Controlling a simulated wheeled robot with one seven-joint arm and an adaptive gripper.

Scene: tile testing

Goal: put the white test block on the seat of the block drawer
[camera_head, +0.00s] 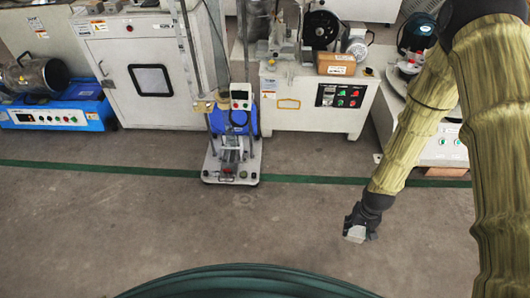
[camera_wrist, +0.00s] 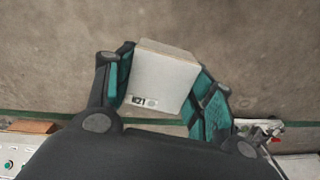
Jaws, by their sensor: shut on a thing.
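The white test block (camera_wrist: 165,75) is a pale cube with a dark "K21"-like mark and a small round mark on its lower edge. My gripper (camera_wrist: 160,90) is shut on it, with the green finger pads against its left and right sides in the wrist view. In the head view my gripper (camera_head: 357,226) hangs low over the bare floor at the right, with the block (camera_head: 356,234) at its end. I cannot pick out the block drawer for certain; a machine with a blue body and a pale base plate (camera_head: 215,171) stands at centre.
White cabinets (camera_head: 118,62) and a machine with a control panel (camera_head: 340,96) line the back. A blue machine (camera_head: 60,116) is at the far left. A green floor line (camera_head: 100,168) crosses in front of them. The floor (camera_head: 220,235) nearer me is clear.

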